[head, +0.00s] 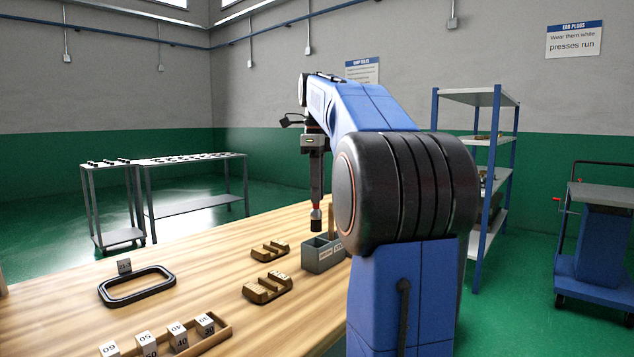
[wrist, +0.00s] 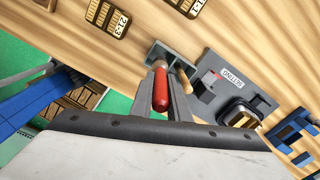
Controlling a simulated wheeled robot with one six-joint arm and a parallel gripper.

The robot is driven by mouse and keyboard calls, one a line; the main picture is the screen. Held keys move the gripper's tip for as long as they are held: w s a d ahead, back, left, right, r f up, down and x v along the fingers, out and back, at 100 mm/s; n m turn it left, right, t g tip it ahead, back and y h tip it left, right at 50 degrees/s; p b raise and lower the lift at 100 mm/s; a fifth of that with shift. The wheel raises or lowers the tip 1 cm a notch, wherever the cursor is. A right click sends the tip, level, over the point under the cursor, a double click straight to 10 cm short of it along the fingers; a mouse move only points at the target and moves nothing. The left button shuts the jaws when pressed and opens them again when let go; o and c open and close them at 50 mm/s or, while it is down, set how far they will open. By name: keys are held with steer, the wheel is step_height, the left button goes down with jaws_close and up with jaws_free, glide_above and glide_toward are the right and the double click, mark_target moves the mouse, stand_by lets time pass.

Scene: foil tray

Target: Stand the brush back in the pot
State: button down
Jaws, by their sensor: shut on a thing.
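My gripper (head: 317,198) points down above the bench and is shut on the brush (head: 316,215). The brush hangs upright, with a red part and a dark lower end. In the wrist view its red part (wrist: 160,88) shows between the fingers (wrist: 168,90). The pot looks to be the grey open box (head: 318,258) on the bench just below, seen in the wrist view too (wrist: 152,53). A wooden stick (head: 331,220) stands in the box, to the right of the brush. The brush's dark end appears just above the box's rim; I cannot tell the exact gap.
Two wooden blocks (head: 267,288) (head: 270,250) lie left of the box. A black ring frame (head: 137,287) and a tray of numbered cubes (head: 195,341) are nearer the front. In the wrist view, a grey labelled plate (wrist: 225,80) sits right of the box.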

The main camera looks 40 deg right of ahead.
mark_target(318, 230)
steer(key=shift+f, duration=4.55)
steer(key=shift+f, duration=0.45)
steer(key=c, duration=1.1)
jaws_free()
steer(key=shift+r, duration=0.1)
steer(key=shift+r, duration=4.4)
